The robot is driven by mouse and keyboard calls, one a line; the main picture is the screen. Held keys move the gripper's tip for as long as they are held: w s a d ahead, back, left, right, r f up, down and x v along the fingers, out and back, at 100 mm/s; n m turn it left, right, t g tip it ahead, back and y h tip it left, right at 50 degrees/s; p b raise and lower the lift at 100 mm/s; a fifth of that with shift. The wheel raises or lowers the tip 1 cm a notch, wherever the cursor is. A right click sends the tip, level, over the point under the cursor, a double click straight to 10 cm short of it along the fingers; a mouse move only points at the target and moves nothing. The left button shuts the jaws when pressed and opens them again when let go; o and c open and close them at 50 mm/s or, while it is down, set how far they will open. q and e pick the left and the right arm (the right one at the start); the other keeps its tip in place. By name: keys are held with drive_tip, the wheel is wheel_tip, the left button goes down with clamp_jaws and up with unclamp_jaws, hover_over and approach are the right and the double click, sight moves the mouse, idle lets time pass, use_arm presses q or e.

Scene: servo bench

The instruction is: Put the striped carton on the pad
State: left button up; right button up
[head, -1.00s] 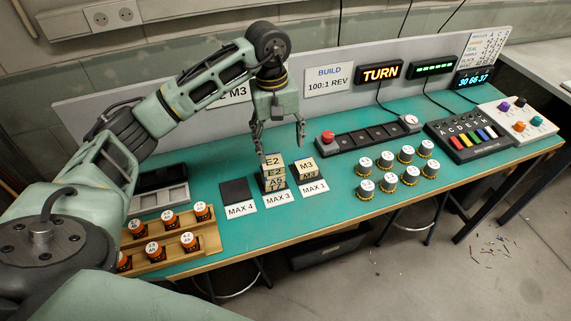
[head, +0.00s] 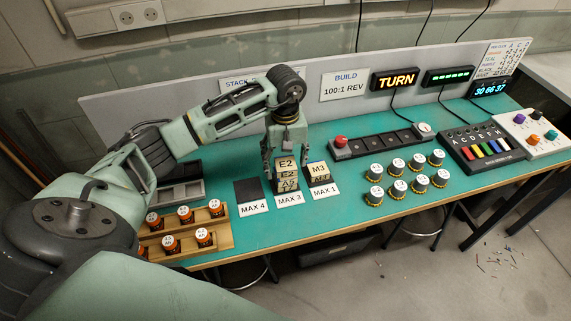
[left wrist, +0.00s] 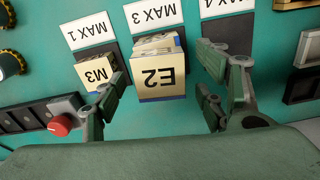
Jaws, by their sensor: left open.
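I see no carton with clear stripes. A stack of tan blocks (head: 287,176), its top block marked E2, stands on the dark pad labelled MAX 3. The top E2 block also shows in the left wrist view (left wrist: 161,83). A shorter stack marked M3 (head: 319,171) is on the pad labelled MAX 1. The dark pad at MAX 4 (head: 248,190) is bare. My left gripper (head: 285,163) is open and low over the E2 stack. In the left wrist view its fingers stand on either side of the top block, with visible gaps. My right gripper is out of view.
The M3 stack (left wrist: 97,71) is close beside one left finger. A switch strip with a red button (head: 341,141) lies behind to the right. Several capped jars (head: 397,187) stand right of the stacks. A wooden rack (head: 217,239) of orange jars is at the left front.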

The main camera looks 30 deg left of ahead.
use_arm(q)
drive_tip(key=shift+c, duration=0.6)
drive_tip(key=c, duration=1.3)
drive_tip(key=shift+o, duration=0.2)
drive_tip(key=shift+r, duration=0.1)
drive_tip(key=shift+r, duration=0.1)
